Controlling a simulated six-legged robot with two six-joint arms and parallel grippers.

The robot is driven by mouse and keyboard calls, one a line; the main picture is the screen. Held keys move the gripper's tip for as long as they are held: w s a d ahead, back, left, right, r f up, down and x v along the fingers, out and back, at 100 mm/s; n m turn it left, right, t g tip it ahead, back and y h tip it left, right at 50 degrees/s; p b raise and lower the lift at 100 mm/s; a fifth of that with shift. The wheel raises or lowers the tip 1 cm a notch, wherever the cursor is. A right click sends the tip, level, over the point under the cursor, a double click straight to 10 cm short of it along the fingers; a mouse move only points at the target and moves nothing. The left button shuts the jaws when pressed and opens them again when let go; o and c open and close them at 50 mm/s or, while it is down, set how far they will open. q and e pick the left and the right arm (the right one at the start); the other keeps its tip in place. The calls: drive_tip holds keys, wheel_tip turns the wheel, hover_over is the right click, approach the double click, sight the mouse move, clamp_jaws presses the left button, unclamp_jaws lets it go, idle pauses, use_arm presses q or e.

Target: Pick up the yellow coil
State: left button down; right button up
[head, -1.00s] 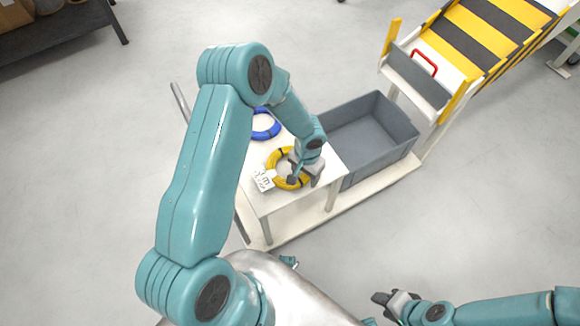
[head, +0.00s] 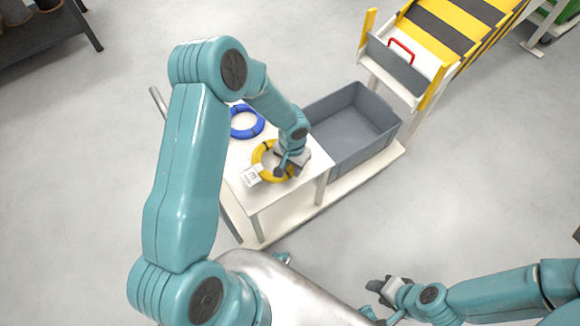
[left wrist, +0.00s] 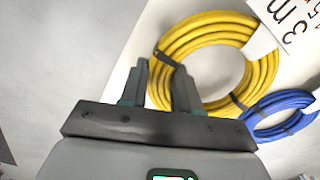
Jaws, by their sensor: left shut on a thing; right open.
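The yellow coil (head: 259,155) is at the near end of the white table, with a dark tie and a white printed tag (head: 251,176). My left gripper (head: 285,170) is shut on the near right side of its ring. In the left wrist view the yellow coil (left wrist: 203,28) shows large; one finger of my left gripper (left wrist: 163,85) is outside the ring and the other is in its opening. I cannot tell whether the coil is clear of the tabletop. My right gripper (head: 379,291) is open and away from the table, at the lower right.
A blue coil (head: 247,121) lies farther back on the white table (head: 270,198). A grey bin (head: 352,98) stands right of the table. Behind it is a yellow and black striped ramp (head: 455,40) with a red handle (head: 402,50). The floor at right is clear.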

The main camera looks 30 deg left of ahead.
use_arm(q)
wheel_tip(320, 180, up, 18)
drive_tip(key=p, duration=0.2)
drive_tip(key=shift+p, duration=0.3)
